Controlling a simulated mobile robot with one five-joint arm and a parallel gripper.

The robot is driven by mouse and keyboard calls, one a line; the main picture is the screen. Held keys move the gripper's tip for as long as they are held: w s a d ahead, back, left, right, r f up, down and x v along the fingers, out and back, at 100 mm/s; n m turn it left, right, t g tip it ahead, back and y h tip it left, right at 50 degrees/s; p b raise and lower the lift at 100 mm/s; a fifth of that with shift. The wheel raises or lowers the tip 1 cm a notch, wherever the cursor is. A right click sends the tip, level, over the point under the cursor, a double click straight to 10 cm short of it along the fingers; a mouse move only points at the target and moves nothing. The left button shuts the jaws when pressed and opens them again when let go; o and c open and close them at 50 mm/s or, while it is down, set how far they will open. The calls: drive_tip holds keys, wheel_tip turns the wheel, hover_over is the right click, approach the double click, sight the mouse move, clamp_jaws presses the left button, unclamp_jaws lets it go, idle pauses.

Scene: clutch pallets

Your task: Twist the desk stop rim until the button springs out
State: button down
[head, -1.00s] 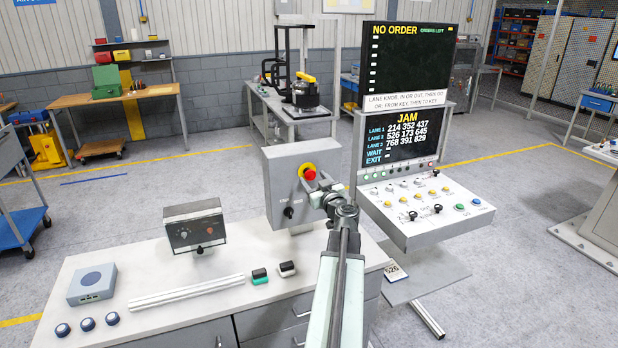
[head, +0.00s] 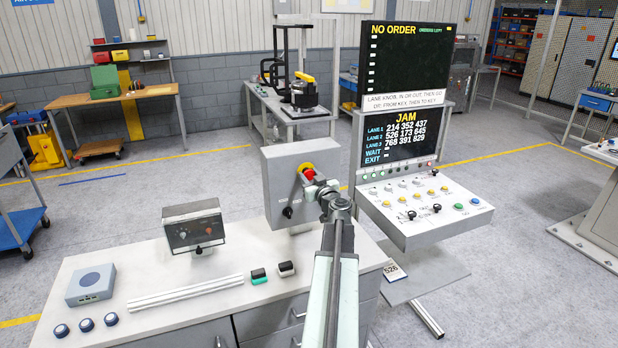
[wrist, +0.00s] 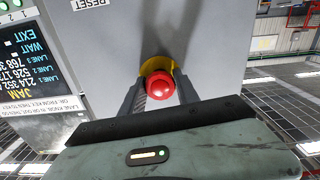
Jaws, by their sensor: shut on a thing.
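The desk stop is a red button (head: 309,174) on a yellow collar (head: 303,168), set on the front of a grey box (head: 283,167) on the desk. My gripper (head: 313,184) is at the stop, partly covering it in the head view. In the wrist view, the red button (wrist: 160,86) sits between my two fingers, with the yellow collar (wrist: 150,68) behind it. The fingers (wrist: 160,90) are shut on the stop from both sides. The exact contact on the rim is partly hidden.
A black selector knob (head: 287,212) sits below the stop on the same box. A small dark box with dials (head: 194,226) stands on the desk to the left. A control console (head: 424,208) with screens stands close on the right; its screen reads JAM.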

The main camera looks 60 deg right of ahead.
drive_tip(key=m, duration=0.6)
drive_tip(key=shift+w+m, duration=0.1)
drive_tip(key=shift+m, duration=0.2)
idle(0.4)
drive_tip(key=c, duration=0.9)
unclamp_jaws()
drive_tip(key=shift+a, duration=0.1)
drive_tip(key=v, duration=0.7)
drive_tip(key=shift+s+a, duration=0.25)
drive_tip(key=shift+s, duration=0.05)
